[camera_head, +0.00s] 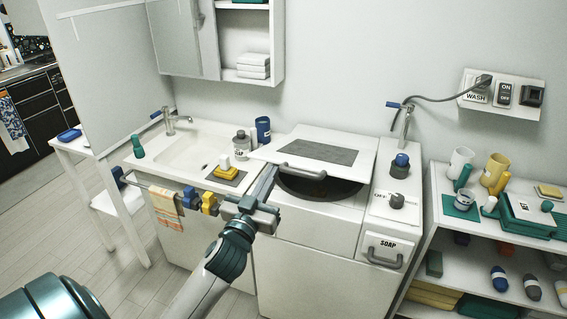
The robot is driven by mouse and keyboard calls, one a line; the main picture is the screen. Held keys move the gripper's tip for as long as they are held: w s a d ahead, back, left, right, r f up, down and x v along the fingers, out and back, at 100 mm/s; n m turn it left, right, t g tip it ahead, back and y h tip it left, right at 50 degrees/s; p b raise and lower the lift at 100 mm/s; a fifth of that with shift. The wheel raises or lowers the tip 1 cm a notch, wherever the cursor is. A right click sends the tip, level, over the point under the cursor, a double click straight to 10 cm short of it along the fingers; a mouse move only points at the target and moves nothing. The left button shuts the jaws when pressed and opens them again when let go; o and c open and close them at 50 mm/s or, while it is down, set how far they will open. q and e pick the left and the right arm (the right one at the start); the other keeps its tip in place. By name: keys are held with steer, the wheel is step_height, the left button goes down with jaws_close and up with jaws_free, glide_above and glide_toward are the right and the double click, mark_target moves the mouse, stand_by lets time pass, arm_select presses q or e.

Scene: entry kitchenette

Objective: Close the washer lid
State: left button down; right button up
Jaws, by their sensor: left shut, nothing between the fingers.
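The washer (300,225) stands in the middle, with a white lid (353,142) hinged at the back. The lid bears a grey panel and a curved grey handle (302,172) near its front edge. The lid is tilted partly up, and the dark drum opening (325,189) shows below its front edge. My left gripper (271,174) is shut and empty, at the lid's front left corner, left of the handle. I cannot tell whether it touches the lid. Its fingers hide part of the washer's left top edge. My right gripper is not in view.
A sink counter (140,160) with bottles, a blue cup (263,129) and a yellow sponge (226,171) adjoins on the left. A control panel (395,203) with knobs and a soap drawer (384,252) is on the right. A loaded shelf (440,213) stands further right.

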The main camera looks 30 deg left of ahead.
arm_select(q)
step_height(320, 180, up, 2)
steer(key=p, duration=0.4)
glide_above(283, 164)
steer(key=s+d, duration=0.3)
steer(key=shift+s+a+f, duration=0.1)
steer(key=shift+f, duration=0.95)
steer(key=shift+s+a+f, duration=0.1)
steer(key=shift+f, duration=0.95)
